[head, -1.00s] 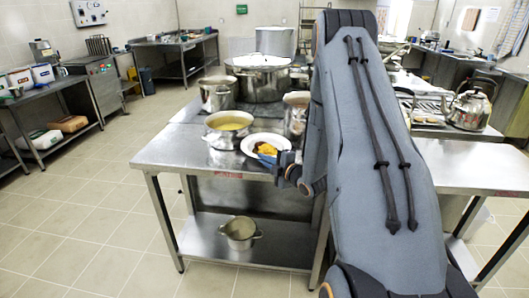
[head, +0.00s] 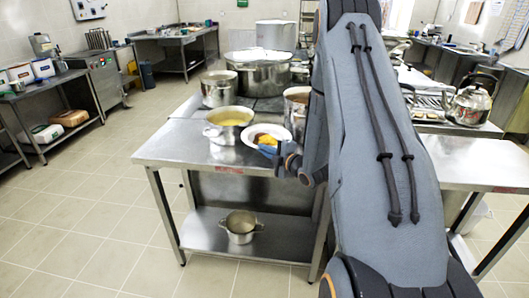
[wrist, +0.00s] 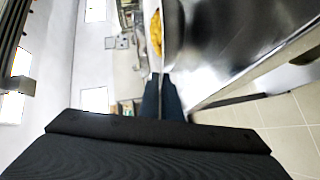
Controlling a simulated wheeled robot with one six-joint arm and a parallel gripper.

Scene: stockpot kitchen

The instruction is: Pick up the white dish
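The white dish (head: 247,136) holds orange and dark food (head: 265,138) and is at the table's front edge in the head view. In the wrist view it shows nearly edge-on as a thin pale line (wrist: 162,58), with orange food on one side. My gripper (wrist: 161,82) has its two dark blue fingers close together, one on each side of the dish's rim. In the head view my gripper (head: 274,152) is at the dish's near right edge, and my arm hides the area behind it. I cannot tell whether the dish is clear of the tabletop.
The steel table (head: 180,145) has bare room left of the dish. A pot of yellow soup (head: 231,117) stands close beside the dish. Another pot (head: 296,104) is just behind it. A large stockpot (head: 262,76) stands further back. A small pot (head: 240,226) is on the lower shelf.

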